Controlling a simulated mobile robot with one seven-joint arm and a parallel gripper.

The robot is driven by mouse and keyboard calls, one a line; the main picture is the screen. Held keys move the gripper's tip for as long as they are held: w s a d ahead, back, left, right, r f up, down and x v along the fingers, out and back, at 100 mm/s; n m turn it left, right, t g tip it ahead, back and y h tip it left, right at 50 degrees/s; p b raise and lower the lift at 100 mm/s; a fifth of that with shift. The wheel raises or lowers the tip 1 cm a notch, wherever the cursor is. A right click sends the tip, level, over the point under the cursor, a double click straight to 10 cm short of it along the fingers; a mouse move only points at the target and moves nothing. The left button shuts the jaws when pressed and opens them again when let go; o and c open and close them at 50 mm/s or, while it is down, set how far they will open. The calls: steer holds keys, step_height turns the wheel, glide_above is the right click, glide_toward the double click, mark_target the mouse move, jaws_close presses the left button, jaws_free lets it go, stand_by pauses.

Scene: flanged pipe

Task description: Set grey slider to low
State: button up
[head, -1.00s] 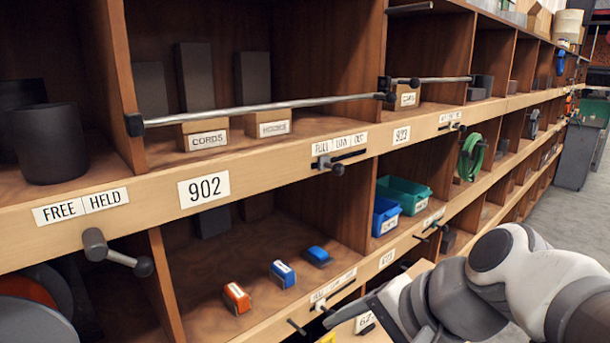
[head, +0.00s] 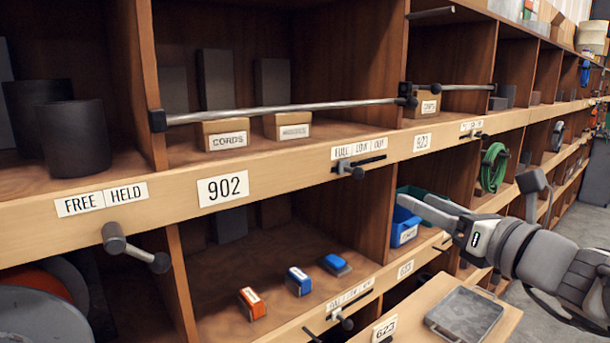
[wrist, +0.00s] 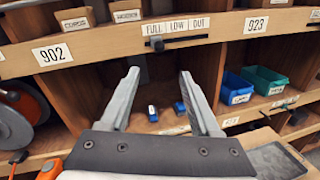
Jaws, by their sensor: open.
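A dark grey slider (head: 350,170) sits in a black slot on the shelf edge, under a FULL / LOW / OUT label (head: 360,150). In the wrist view the slider (wrist: 157,43) is at the slot's left end, below FULL. My gripper (head: 465,190) is in front of the shelves, right of and lower than this slider in the head view. In the wrist view my gripper (wrist: 159,73) is open and empty, its fingertips apart below the slider and not touching it. Similar dark sliders show on the lower edge (head: 345,321) and farther right (head: 480,135).
A metal rail (head: 290,108) crosses the upper bay. A handle (head: 135,248) juts out under FREE / HELD. Blue and green bins (head: 404,227) stand behind my gripper. A pulled-out board with a grey tray (head: 464,313) lies low at the right.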

mark_target(362, 176)
steer(key=p+x, duration=0.1)
steer(key=x, duration=1.5)
steer(key=shift+f, duration=0.1)
jaws_close()
stand_by(0.7)
